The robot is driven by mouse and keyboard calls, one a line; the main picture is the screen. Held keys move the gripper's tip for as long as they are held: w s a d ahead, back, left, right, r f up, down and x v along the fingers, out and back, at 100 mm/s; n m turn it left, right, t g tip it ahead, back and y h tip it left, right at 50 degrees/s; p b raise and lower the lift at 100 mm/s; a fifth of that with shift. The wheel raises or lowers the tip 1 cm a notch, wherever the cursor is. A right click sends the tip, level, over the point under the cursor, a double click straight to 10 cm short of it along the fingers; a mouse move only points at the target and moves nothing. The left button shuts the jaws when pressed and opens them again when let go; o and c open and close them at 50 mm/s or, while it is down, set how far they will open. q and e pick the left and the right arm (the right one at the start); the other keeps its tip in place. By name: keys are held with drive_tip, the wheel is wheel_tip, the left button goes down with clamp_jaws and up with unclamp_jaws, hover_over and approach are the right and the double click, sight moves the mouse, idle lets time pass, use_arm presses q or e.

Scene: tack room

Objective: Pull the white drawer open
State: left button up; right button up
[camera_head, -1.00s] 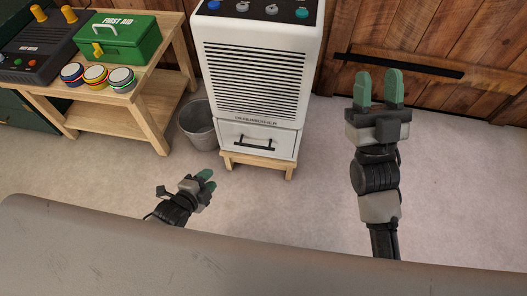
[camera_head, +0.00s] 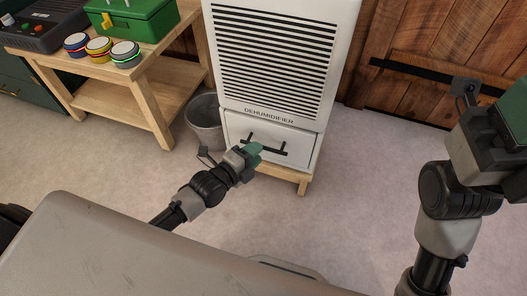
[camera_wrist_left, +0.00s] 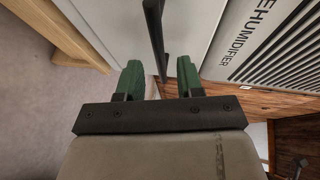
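The white drawer (camera_head: 297,147) is at the bottom of the white dehumidifier (camera_head: 275,60) and looks shut. Its dark bar handle (camera_head: 275,151) is partly hidden by my left gripper (camera_head: 257,153) in the head view. In the left wrist view the handle (camera_wrist_left: 156,40) runs between the two green fingers of my left gripper (camera_wrist_left: 160,78), with a gap on each side. These fingers are open, and the drawer front (camera_wrist_left: 110,22) lies beyond them. My right gripper (camera_head: 508,120) is at the right edge, far from the drawer; its fingertips are cut off.
The dehumidifier stands on a low wooden stand (camera_head: 303,187). A grey bin (camera_head: 204,122) is close on its left, beside a wooden table (camera_head: 150,90) with a green box (camera_head: 135,20) and several round buttons. The floor in front is clear.

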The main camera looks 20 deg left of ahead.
use_arm(q)
drive_tip(key=shift+b+x, duration=0.7)
drive_tip(key=shift+x, duration=1.2)
clamp_jaws()
